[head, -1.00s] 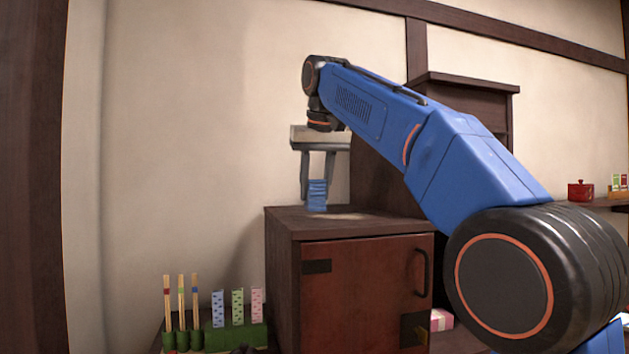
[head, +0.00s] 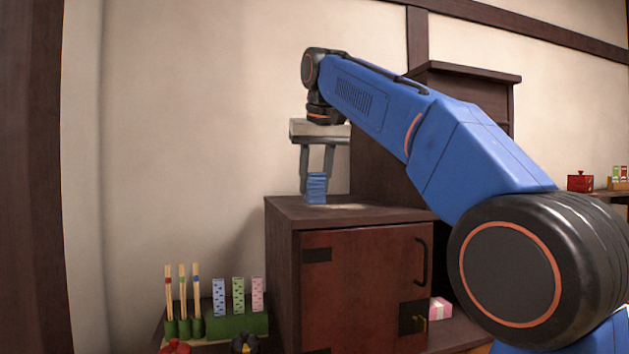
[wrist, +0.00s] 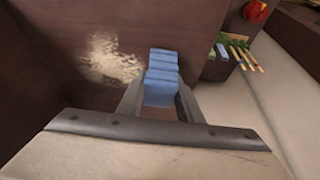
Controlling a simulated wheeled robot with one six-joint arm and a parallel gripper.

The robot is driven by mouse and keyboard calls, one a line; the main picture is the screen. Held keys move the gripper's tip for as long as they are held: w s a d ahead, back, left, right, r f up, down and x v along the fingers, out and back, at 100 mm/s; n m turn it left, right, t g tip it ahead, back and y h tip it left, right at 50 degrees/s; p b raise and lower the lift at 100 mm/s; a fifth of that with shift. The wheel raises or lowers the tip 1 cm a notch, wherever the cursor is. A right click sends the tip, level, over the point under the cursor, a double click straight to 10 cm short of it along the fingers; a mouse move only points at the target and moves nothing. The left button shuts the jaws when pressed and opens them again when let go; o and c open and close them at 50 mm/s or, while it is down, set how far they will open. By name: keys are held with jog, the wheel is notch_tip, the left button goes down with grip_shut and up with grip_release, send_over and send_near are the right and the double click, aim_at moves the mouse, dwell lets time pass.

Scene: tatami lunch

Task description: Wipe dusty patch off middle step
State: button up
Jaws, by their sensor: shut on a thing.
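My gripper (head: 316,176) points down over the left part of the middle step (head: 390,215), the top of a dark wood cabinet. It is shut on a folded blue cloth (head: 316,189), which also shows between the fingers in the wrist view (wrist: 161,80). The cloth is at or just above the step's surface; I cannot tell if it touches. The pale dusty patch (wrist: 112,60) lies beside the cloth, left of it in the wrist view. In the head view the patch (head: 347,206) shows as a thin light streak right of the cloth.
A taller dark cabinet (head: 470,90) rises behind my arm on the right. Below left stand chopsticks (head: 182,300) and patterned blocks (head: 238,295) in a green holder. A red pot (head: 580,182) sits on the far right shelf. The wall behind the step is bare.

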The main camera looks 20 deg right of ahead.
jog(key=shift+f, duration=0.8)
jog(key=shift+d, duration=0.15)
jog(key=shift+d+r, duration=0.1)
jog(key=shift+d, duration=3.15)
